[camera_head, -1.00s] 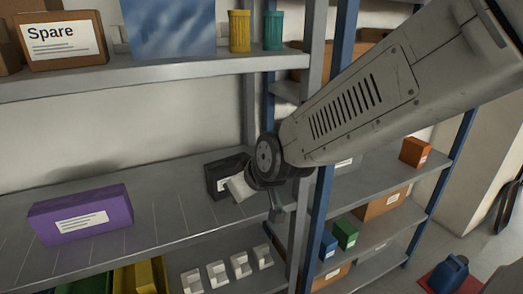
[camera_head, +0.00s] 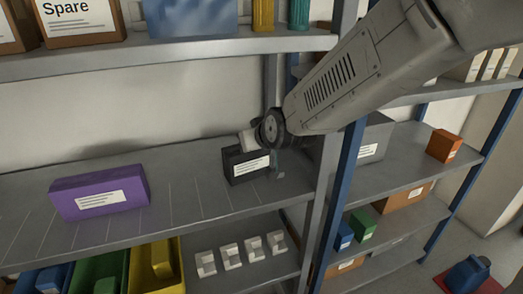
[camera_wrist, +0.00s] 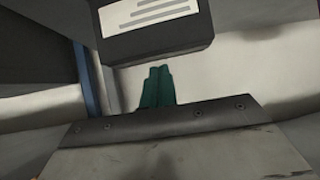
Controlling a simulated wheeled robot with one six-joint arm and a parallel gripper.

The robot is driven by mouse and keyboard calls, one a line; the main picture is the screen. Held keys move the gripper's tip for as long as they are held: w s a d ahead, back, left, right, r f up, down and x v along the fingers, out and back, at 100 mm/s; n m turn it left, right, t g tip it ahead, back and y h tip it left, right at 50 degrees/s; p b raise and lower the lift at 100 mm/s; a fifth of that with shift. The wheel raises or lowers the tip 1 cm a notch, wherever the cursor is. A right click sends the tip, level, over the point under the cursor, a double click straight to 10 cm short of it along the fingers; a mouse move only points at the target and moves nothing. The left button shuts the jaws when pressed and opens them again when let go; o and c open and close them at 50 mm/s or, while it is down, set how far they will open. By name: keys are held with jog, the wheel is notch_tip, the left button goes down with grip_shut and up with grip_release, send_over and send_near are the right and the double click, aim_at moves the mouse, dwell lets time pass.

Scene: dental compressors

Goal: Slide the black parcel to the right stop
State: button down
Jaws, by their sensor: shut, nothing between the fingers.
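The black parcel (camera_head: 240,177), with a white label on its front, sits on the grey middle shelf near its right end. In the wrist view the black parcel (camera_wrist: 160,42) fills the top middle, label partly cut off. In the wrist view the teal fingers of my gripper (camera_wrist: 158,74) are together and empty, pointing at the parcel's lower edge. I cannot make out a separate right stop; my wrist covers part of that area.
A purple box (camera_head: 99,192) stands further left on the same shelf, with bare marked shelf between. A metal upright (camera_head: 315,215) and a blue post (camera_head: 344,190) rise at the shelf's right end. The upper shelf (camera_head: 150,58) hangs above.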

jog(key=shift+w+a, duration=0.35)
jog(key=shift+w, duration=0.4)
jog(key=shift+w+a+f, duration=0.1)
jog(key=shift+w+f, duration=0.1)
jog(key=shift+w, duration=0.1)
jog(key=shift+s+f, duration=0.2)
jog(key=shift+f, duration=0.45)
